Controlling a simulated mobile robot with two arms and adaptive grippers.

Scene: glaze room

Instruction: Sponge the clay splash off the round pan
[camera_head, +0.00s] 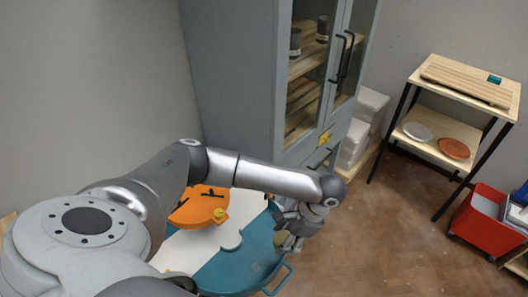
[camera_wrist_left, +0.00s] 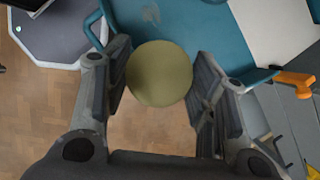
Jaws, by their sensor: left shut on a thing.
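My left gripper (camera_head: 290,232) is shut on a round olive-yellow sponge (camera_head: 281,239). In the left wrist view the sponge (camera_wrist_left: 159,73) sits between the two fingers (camera_wrist_left: 160,85). The gripper is by the right edge of a teal surface (camera_head: 235,268) with a handle, which may be the round pan; I cannot tell for sure. In the left wrist view the teal surface (camera_wrist_left: 190,35) lies beyond the sponge. A small brown patch (camera_wrist_left: 150,14) on it may be the clay splash. I cannot tell whether the sponge touches anything below. My right gripper is not in view.
An orange disc (camera_head: 197,207) with dark bars lies left of the gripper, partly behind my arm. A grey glass-door cabinet (camera_head: 235,75) stands behind. A shelf rack (camera_head: 465,83) and red bin (camera_head: 487,222) are at right. Wooden floor (camera_head: 390,240) between is clear.

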